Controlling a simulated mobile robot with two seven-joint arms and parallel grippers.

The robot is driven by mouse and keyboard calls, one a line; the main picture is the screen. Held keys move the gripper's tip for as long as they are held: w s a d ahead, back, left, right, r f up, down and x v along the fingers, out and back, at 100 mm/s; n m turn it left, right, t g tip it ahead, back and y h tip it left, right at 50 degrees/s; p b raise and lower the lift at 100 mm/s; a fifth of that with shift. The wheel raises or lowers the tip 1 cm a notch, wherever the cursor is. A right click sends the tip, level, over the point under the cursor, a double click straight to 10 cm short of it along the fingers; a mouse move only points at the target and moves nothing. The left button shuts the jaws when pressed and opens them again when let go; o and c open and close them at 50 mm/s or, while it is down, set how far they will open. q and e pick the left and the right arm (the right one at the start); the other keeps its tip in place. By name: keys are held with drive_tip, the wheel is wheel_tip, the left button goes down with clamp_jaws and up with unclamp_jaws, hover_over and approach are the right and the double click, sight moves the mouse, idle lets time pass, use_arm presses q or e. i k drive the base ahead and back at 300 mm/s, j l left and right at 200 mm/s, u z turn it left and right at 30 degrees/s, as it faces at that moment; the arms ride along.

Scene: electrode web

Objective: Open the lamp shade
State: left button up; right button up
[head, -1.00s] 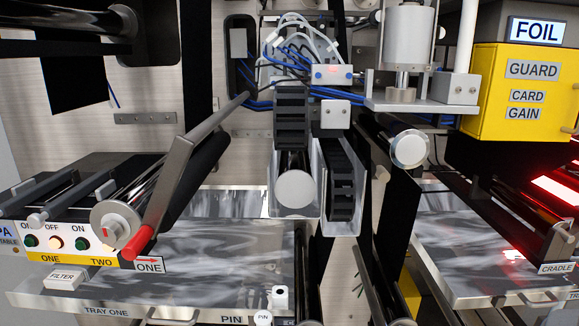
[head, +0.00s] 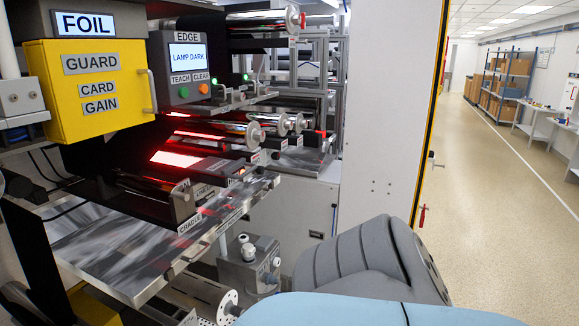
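No part is legibly labelled as the lamp shade, and I cannot tell which part it is. A screen (head: 187,57) under the label EDGE reads LAMP DARK. Below it, a bright red-lit strip (head: 178,159) glows among dark rollers and housings. A dark block with a label reading CRADLE (head: 190,222) sits under that strip, at the edge of a shiny metal tray. Neither of my grippers is in view. Grey and pale blue parts at the bottom right appear to be my own arm.
A yellow box (head: 90,75) labelled GUARD, CARD, GAIN, with a handle, is at the upper left. The shiny tray (head: 110,262) juts out below. A grey box with knobs (head: 248,268) stands under it. A white panel (head: 385,110) ends the machine; open floor (head: 505,180) lies right.

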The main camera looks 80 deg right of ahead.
sight(211, 165)
drive_tip(key=z, duration=1.75)
